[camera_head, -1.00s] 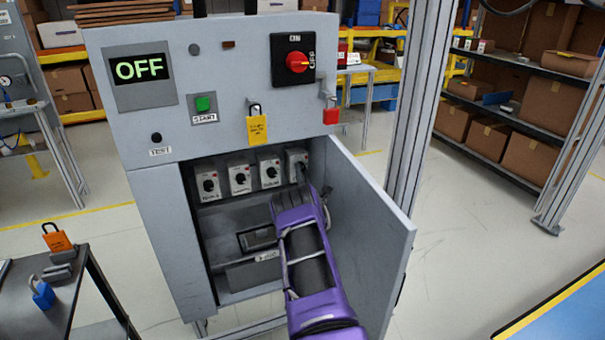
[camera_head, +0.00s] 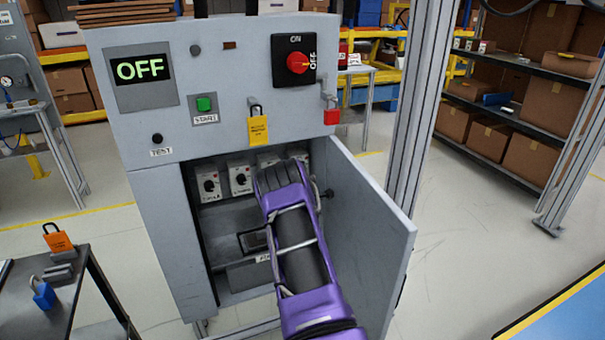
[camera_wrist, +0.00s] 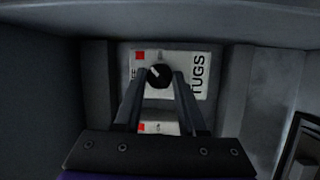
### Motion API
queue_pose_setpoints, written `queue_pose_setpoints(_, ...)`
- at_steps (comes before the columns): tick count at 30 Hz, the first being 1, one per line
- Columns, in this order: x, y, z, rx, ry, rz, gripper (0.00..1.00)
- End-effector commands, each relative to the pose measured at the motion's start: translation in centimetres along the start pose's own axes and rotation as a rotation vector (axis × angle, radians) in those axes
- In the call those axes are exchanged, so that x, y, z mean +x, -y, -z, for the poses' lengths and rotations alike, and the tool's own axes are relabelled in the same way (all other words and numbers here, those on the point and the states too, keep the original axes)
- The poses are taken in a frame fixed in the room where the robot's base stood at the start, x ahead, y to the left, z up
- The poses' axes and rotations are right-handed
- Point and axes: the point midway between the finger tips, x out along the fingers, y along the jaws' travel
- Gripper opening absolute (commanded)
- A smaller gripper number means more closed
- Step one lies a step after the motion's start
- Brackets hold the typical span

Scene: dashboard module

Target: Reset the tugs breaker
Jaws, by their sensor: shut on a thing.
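The tugs breaker (camera_wrist: 188,60) is a pale plate marked TUGS with a red square, in the wrist view. Its round black knob (camera_wrist: 158,74) has a white pointer mark that sits tilted. My gripper (camera_wrist: 159,80) is shut on this knob, one finger on each side. In the head view my purple wrist (camera_head: 282,190) reaches into the open cabinet (camera_head: 225,110) and hides the fingertips and most of the right-hand breakers. Two breakers at the left, a near one (camera_head: 208,184) and its neighbour (camera_head: 240,179), stay visible. The display (camera_head: 140,70) reads OFF.
The open cabinet door (camera_head: 372,235) stands close at the right of my arm. The cabinet's side walls are close around my gripper.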

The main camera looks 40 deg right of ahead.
Motion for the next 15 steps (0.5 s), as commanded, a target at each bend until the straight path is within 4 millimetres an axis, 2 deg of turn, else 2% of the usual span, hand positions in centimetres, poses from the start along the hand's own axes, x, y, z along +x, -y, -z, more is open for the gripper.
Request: queue_pose_setpoints(15, 0.0, -0.37, 0.0, 0.442, 0.022, 0.16, 0.0)
